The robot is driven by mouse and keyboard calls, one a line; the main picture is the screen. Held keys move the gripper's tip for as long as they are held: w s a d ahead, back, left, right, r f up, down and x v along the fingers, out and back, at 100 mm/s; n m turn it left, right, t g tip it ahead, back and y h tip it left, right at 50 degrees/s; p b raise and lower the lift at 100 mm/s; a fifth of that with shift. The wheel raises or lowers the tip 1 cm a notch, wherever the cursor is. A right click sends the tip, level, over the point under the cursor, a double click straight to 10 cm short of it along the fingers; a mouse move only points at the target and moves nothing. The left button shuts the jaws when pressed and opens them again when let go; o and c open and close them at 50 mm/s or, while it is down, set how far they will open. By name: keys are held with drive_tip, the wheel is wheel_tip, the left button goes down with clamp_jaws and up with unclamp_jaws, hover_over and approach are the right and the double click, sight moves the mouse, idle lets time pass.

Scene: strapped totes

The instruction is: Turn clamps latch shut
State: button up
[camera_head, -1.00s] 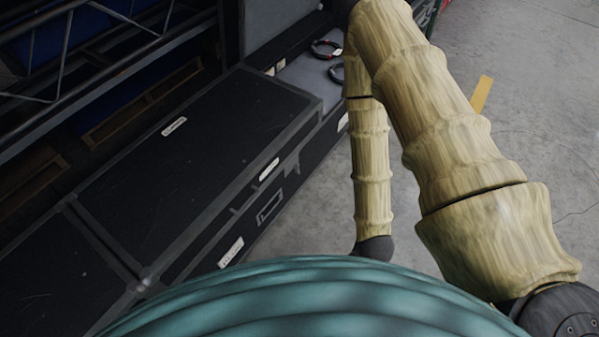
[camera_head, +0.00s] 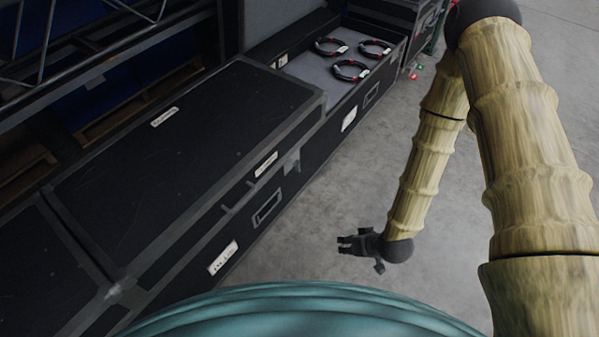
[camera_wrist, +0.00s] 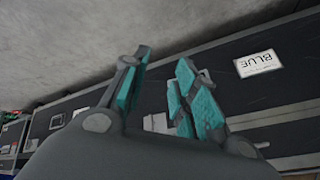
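A long black case with grey edges (camera_head: 170,150) has its flat lid down. On its front, a small grey latch-like piece (camera_head: 292,161) sticks out under the lid edge, and another grey piece (camera_head: 228,208) shows further left. I cannot tell whether either is locked. My gripper (camera_head: 345,245) is in front of the case, above the floor and apart from it. In the wrist view my gripper (camera_wrist: 163,60) is open, teal pads apart, with nothing between them. The case front (camera_wrist: 215,75) lies beyond the fingers, with an upside-down white label reading BLUE (camera_wrist: 258,63).
An open case (camera_head: 300,70) behind holds several coiled black-and-red cables (camera_head: 349,70). A recessed handle (camera_head: 267,207) and white labels (camera_head: 222,257) are on the near case front. Metal truss (camera_head: 60,60) stands at left. The concrete floor (camera_head: 330,200) right of the cases is clear.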

drive_tip(key=w+a+f+n+t+y+b, duration=0.2)
drive_tip(key=w+a+b, duration=0.1)
drive_tip(key=w+b, duration=0.4)
drive_tip(key=w+a+f+n+t+y+b, duration=0.1)
drive_tip(key=w+a+f+t+y+b, duration=0.1)
drive_tip(key=w+b, duration=0.5)
drive_tip(key=n+t+y+b, duration=0.2)
drive_tip(key=n+y+b, duration=0.35)
drive_tip(key=b, duration=0.35)
approach(298, 161)
drive_tip(key=shift+y, duration=0.45)
drive_tip(key=b+x, duration=0.1)
drive_tip(key=x, duration=0.2)
drive_tip(key=b+x, duration=0.1)
drive_tip(key=x, duration=0.2)
drive_tip(key=f+b+x, duration=0.1)
drive_tip(key=x, duration=0.3)
drive_tip(key=shift+w+d, duration=0.15)
drive_tip(key=shift+d, duration=0.05)
drive_tip(key=shift+c, duration=0.2)
clamp_jaws()
